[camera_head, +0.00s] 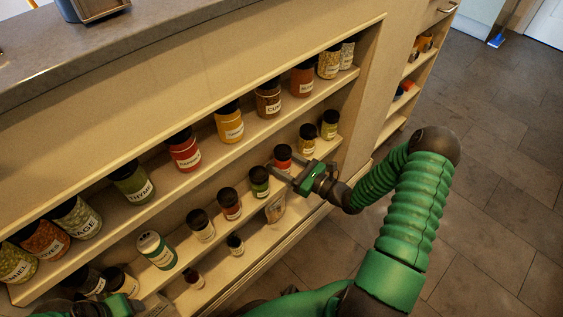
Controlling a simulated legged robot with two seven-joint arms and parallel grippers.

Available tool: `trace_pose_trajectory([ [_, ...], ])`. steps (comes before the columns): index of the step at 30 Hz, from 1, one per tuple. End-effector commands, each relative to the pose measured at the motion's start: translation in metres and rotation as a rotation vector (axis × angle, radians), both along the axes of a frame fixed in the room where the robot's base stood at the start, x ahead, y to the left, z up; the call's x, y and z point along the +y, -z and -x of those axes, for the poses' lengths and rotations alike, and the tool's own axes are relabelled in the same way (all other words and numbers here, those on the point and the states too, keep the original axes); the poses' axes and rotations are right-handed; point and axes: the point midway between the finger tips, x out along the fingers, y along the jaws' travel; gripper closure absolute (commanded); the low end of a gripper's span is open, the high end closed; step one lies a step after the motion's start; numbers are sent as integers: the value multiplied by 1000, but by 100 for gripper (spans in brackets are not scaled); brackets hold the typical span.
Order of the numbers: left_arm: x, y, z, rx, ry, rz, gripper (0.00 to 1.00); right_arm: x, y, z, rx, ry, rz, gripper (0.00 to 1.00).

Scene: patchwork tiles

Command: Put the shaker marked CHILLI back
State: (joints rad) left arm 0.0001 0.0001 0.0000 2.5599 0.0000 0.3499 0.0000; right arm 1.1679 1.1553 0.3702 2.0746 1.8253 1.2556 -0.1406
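Small labelled shakers with black lids stand on the shelves; I cannot make out CHILLI on any of them. A red shaker (283,155) and a dark red one (231,205) stand on the lower shelf, with a green-bodied one (259,182) between them. My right gripper (285,176) is at the lower shelf, just in front of the red shaker and right of the green one. Its fingers are small here, and I cannot tell whether they are apart. My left gripper (135,309) shows only partly at the bottom left edge; its fingers are unclear.
The upper shelf (210,165) holds a row of larger jars. A pale pouch-like thing (275,209) is below my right gripper. A white-and-green tin (156,250) and small shakers (235,245) stand further left.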

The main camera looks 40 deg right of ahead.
Motion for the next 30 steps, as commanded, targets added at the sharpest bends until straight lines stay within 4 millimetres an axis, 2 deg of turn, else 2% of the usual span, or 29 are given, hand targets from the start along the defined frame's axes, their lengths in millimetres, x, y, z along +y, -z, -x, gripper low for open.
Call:
trace_pose_trajectory([
  [1,0,0,0,0,0,0,38,0,0,0,0,0,0,36],
  [3,0,0,0,0,0,0,38,0,0,0,0,0,0,29],
  [14,0,-5,0,0,0,0,38,-2,-4,4,0,2,0,29],
  [17,0,-15,0,0,0,0,38,-8,-7,21,2,5,-2,29],
  [24,0,-40,0,0,0,0,38,-29,-7,80,2,5,-2,29],
  [30,0,-47,0,0,0,0,38,-38,-4,109,1,1,1,29],
])
